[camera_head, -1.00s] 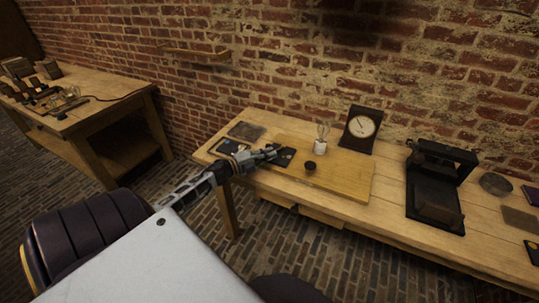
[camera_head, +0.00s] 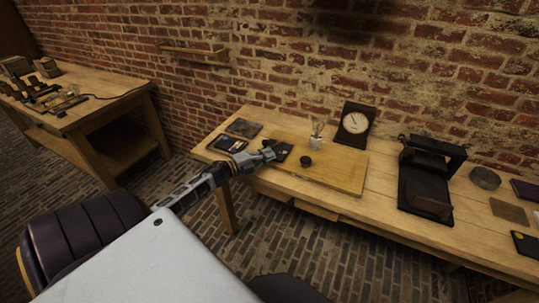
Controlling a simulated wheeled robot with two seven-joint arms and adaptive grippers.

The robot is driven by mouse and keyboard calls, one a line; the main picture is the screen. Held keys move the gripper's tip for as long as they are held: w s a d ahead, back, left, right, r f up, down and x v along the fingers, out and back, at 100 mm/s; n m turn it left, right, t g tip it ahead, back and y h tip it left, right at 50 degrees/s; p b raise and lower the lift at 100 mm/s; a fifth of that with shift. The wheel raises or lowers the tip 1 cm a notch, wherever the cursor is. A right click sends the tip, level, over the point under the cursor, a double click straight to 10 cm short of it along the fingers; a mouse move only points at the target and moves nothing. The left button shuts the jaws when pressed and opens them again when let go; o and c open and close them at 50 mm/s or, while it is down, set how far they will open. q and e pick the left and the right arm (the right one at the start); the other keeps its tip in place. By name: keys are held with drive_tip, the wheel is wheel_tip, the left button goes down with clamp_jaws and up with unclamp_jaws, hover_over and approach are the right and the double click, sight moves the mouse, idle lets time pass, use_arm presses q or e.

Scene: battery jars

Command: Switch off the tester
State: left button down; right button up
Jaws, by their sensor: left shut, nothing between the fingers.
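The tester appears to be the wooden board (camera_head: 335,176) on the long bench. On it are a dark switch plate (camera_head: 284,149), a small black knob (camera_head: 306,161) and a bulb in a pale holder (camera_head: 316,141). A dark-framed dial gauge (camera_head: 355,125) stands behind the board. My left gripper (camera_head: 274,153) is shut and empty, at the left end of the board, over or against the switch plate. It hides part of the plate, so the switch position and any contact cannot be told. My right gripper is not in view.
A dark flat item (camera_head: 229,145) and a grey plate (camera_head: 244,128) lie left of the board. A black press-like stand (camera_head: 426,180) and a round tin (camera_head: 485,178) are to its right. A second bench (camera_head: 92,112) stands at the far left. The brick wall closes the back.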

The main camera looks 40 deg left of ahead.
use_arm(q)
drive_tip(key=shift+s+a+f, duration=0.1)
drive_tip(key=shift+s+a, duration=0.1)
drive_tip(key=shift+s, duration=0.1)
drive_tip(key=shift+v, duration=1.05)
drive_tip(key=shift+s+a, duration=0.8)
drive_tip(key=shift+s, duration=0.2)
drive_tip(key=shift+a+v, duration=0.15)
drive_tip(key=shift+v, duration=0.65)
drive_tip(key=shift+a+v, duration=0.15)
drive_tip(key=shift+v, duration=0.65)
drive_tip(key=shift+w, duration=0.1)
